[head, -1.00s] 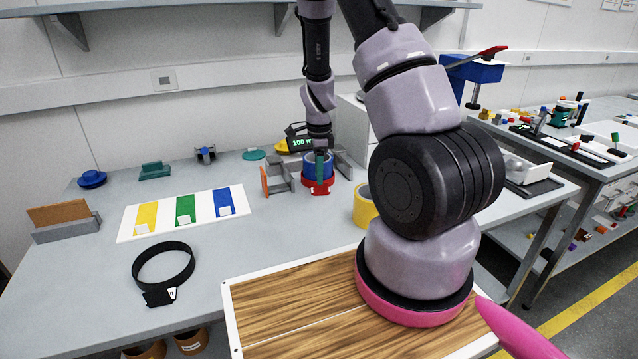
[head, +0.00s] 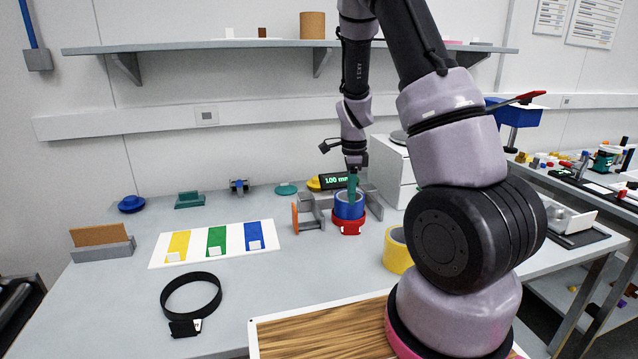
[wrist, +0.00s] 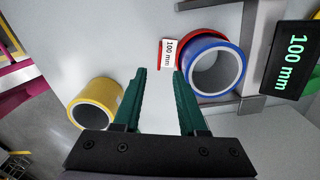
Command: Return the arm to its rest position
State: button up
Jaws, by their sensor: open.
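My gripper (head: 352,188) shows small in the head view, at the end of my arm, just above and in front of the stacked rings. In the wrist view its green fingers (wrist: 159,75) are spread apart with nothing between them. A blue ring (head: 349,205) sits on a red ring (head: 348,228) on the grey bench. The blue ring (wrist: 240,68) lies to the right of the fingers in the wrist view, with the red ring (wrist: 187,44) partly hidden beneath it.
A yellow ring (head: 396,252) stands right of the stack. A grey fixture (head: 313,212) and a "100 mm" display (head: 335,181) are close by. A colour-striped board (head: 214,243) and a black band (head: 190,297) lie left. A shelf (head: 250,45) hangs above.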

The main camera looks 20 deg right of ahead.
jog(key=shift+r, duration=0.1)
jog(key=s+a+r+n+t+y, duration=0.1)
jog(key=s+a+r+n+t, duration=0.2)
jog(key=r, duration=0.7)
jog(key=s+a+r+n+y, duration=0.1)
jog(key=s+r+n, duration=0.35)
jog(key=r, duration=0.55)
jog(key=s+a+r+n+t, duration=0.3)
jog(key=s+r+n, duration=0.6)
jog(key=s, duration=0.5)
notch_tip(320, 180, up, 2)
jog(key=shift+s+r+t, duration=0.2)
jog(key=shift+s+t, duration=0.05)
jog(key=shift+t, duration=0.35)
